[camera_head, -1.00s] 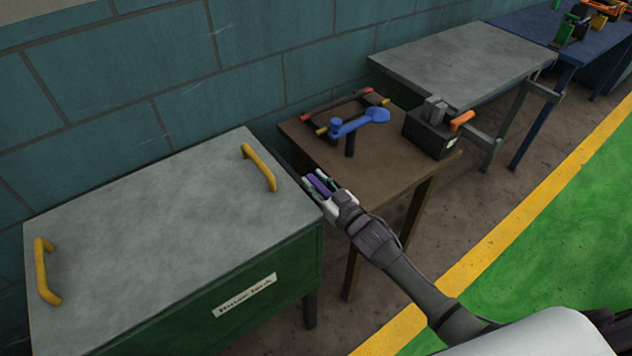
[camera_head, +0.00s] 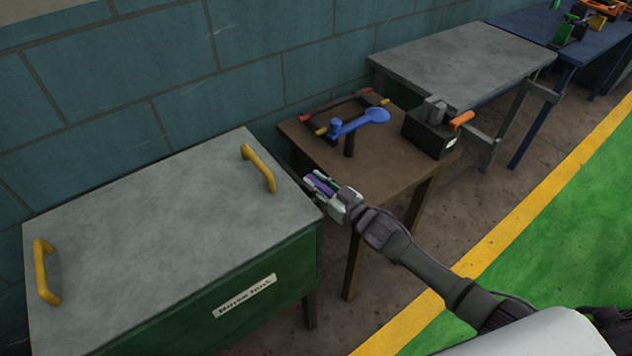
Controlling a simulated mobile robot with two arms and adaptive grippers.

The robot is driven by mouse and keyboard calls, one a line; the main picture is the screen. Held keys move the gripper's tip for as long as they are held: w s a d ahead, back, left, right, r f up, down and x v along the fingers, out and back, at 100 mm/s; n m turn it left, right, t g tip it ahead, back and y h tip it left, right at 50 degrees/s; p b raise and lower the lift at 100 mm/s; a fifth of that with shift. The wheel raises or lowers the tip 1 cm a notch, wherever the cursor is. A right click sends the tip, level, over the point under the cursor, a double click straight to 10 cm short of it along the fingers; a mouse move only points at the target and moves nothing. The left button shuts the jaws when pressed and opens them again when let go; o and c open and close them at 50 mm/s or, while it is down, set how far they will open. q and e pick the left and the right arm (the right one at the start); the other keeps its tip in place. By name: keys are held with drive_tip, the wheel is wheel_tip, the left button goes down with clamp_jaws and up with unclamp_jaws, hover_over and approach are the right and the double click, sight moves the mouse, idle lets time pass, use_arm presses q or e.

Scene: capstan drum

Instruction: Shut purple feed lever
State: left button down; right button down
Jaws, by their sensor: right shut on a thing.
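My right gripper (camera_head: 318,184) is at the near left edge of the small brown table, beside the right end of the grey-topped green chest. It is shut on the purple feed lever (camera_head: 322,184); only a small purple part shows between the fingers. The rest of the lever and its mount are hidden by the gripper. My left gripper is not in view.
The brown table (camera_head: 390,175) carries a blue crank (camera_head: 358,122), a bar with red and yellow ends and a dark box (camera_head: 430,135) with an orange handle. The green chest (camera_head: 255,305) has yellow handles (camera_head: 258,168). A grey table (camera_head: 465,60) stands behind.

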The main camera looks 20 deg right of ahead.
drive_tip(key=c, duration=1.3)
unclamp_jaws()
drive_tip(key=shift+s+d+f, duration=0.1)
drive_tip(key=shift+s+d, duration=0.15)
drive_tip(key=shift+s, duration=0.2)
drive_tip(key=v, duration=1.1)
drive_tip(key=shift+a, duration=0.1)
